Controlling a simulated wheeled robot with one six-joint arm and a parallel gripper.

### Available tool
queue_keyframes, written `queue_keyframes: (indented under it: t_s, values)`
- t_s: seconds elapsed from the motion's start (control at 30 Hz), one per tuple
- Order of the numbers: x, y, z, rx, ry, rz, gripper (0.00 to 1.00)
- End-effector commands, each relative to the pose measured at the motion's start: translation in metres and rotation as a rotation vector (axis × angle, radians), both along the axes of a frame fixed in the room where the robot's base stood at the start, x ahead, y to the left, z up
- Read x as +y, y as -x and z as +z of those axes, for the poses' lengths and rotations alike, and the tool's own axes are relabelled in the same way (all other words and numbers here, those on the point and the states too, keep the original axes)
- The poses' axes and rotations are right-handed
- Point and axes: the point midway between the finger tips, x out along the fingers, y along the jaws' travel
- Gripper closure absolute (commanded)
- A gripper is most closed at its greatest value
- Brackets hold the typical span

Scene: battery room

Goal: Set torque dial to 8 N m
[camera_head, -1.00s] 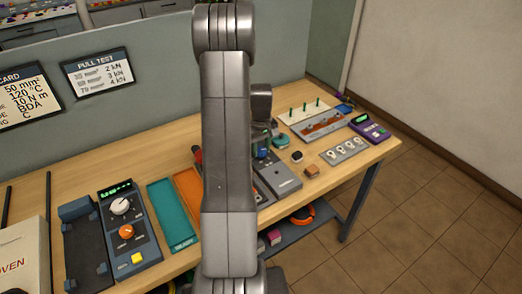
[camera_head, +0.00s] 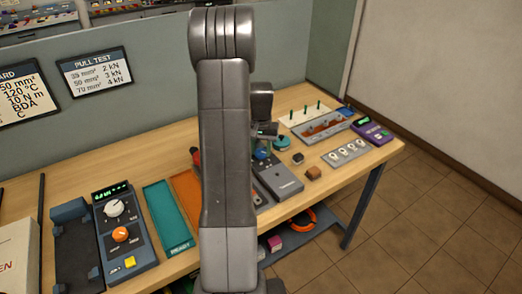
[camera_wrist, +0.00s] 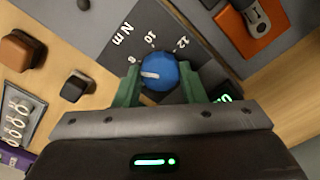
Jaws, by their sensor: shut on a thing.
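The blue torque dial (camera_wrist: 157,73) sits on a dark grey panel marked N m, with 10 and 12 and a smaller mark that looks like 8 around it. Its white pointer points left in the wrist view, close to the lowest mark. My gripper (camera_wrist: 158,85) has its green fingers on both sides of the dial and is shut on it. In the head view the dial (camera_head: 262,154) shows small beside my arm, which hides part of the panel. A green-lit display (camera_wrist: 224,98) beside the dial is partly hidden by a finger.
A brown block (camera_head: 312,173) and a black knob-like piece (camera_head: 297,158) stand right of the panel. A grey strip with several round pieces (camera_head: 348,152) and a purple device (camera_head: 372,132) lie farther right. A teal tray (camera_head: 167,217) lies left of my arm.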

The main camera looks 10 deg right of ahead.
Motion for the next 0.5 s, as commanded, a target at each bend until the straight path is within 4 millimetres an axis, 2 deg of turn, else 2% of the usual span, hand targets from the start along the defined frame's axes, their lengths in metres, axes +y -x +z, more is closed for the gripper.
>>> queue_keyframes:
  t_s: [0.5]
  values:
    - [-0.0003,-0.0011,0.0015,-0.004,0.002,-0.041,0.86]
